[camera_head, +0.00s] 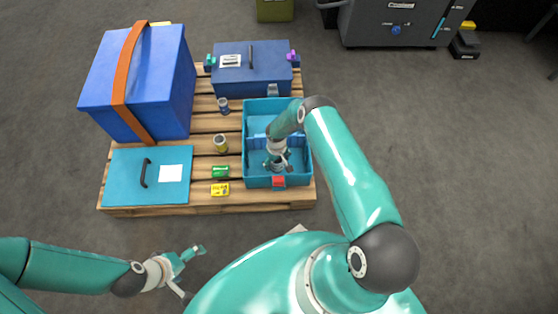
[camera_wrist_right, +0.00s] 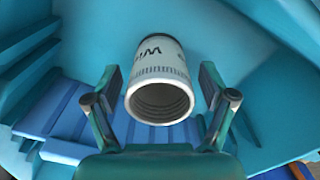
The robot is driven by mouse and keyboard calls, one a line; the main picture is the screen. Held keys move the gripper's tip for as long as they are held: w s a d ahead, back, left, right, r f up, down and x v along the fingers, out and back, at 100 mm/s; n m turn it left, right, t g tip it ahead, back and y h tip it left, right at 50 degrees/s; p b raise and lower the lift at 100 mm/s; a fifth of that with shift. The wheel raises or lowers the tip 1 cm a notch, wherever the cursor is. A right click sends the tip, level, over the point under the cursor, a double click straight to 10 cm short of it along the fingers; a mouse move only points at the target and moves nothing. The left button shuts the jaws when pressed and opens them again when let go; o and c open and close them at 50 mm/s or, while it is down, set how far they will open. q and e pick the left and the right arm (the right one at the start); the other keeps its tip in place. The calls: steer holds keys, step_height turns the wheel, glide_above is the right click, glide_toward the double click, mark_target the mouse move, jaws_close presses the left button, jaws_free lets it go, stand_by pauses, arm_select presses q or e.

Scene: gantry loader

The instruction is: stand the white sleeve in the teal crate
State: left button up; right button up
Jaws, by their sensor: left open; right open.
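The teal crate (camera_head: 248,150) stands open at the right of the wooden pallet. The white sleeve (camera_wrist_right: 160,63), with dark print and a ribbed open end, is inside the crate in the right wrist view. Its open end faces the camera and its far end points to the crate wall or floor; I cannot tell whether it is upright or tilted. My right gripper (camera_head: 278,162) reaches down into the crate, open, with a finger on each side of the sleeve and visible gaps. The arm mostly hides the sleeve in the head view. My left gripper (camera_head: 195,272) is open and empty in front of the pallet.
On the pallet (camera_head: 240,207) stand a blue box with an orange strap (camera_head: 155,80), a blue toolbox (camera_head: 262,78), a teal lid (camera_head: 125,190), two small cans (camera_head: 221,144), a green packet (camera_head: 220,172) and a yellow packet (camera_head: 220,189).

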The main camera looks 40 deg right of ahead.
steer(key=shift+r+p, duration=0.3)
steer(key=shift+r, duration=0.25)
step_height(320, 180, up, 11)
steer(key=p, duration=0.3)
steer(key=s+a+r+y, duration=0.2)
steer(key=s+a+r, duration=0.15)
steer(key=a, duration=0.35)
steer(key=s+a+r+y, duration=0.2)
steer(key=s+a, duration=0.3)
steer(key=a, duration=0.2)
steer(key=s+a+r, duration=0.2)
steer(key=s+r, duration=0.1)
steer(key=s, duration=0.3)
steer(key=s+a+r+m, duration=0.1)
steer(key=s+a+r, duration=0.1)
steer(key=s+r, duration=0.2)
steer(key=shift+s+t, duration=0.3)
steer(key=shift+s, duration=0.55)
steer(key=shift+a+r, duration=0.1)
